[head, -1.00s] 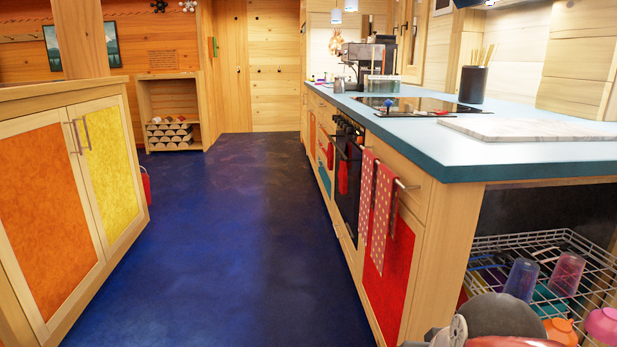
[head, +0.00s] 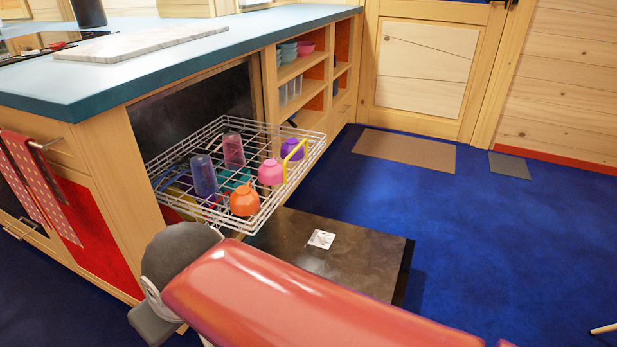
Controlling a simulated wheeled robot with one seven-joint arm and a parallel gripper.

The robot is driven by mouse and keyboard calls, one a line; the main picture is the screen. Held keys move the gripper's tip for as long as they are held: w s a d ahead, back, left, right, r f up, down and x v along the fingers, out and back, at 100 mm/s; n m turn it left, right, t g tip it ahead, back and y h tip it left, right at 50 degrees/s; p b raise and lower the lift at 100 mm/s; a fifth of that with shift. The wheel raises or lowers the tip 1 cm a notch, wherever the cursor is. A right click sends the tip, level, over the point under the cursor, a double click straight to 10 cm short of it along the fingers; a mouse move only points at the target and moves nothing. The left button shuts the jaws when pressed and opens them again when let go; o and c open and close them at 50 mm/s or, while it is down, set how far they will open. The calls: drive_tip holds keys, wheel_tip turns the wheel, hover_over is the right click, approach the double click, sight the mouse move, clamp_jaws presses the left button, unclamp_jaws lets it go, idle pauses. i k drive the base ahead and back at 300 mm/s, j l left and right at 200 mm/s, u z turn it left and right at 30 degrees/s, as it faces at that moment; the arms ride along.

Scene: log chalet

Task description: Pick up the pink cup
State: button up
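A pink cup (head: 271,172) sits upside down at the right part of the pulled-out wire dishwasher rack (head: 222,222). An orange cup (head: 244,200) is in front of it and a purple cup (head: 292,149) behind it, both also in the rack. A yellow piece stands close against the pink cup's right side. A clear purple tumbler (head: 203,175) and a clear pink tumbler (head: 233,150) stand further left in the rack. My red arm link and grey joint fill the bottom of the view. My gripper is not in view.
The black open dishwasher door (head: 340,245) lies low beneath and right of the rack.

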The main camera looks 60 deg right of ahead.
sight(270, 172)
drive_tip(key=z, duration=1.6)
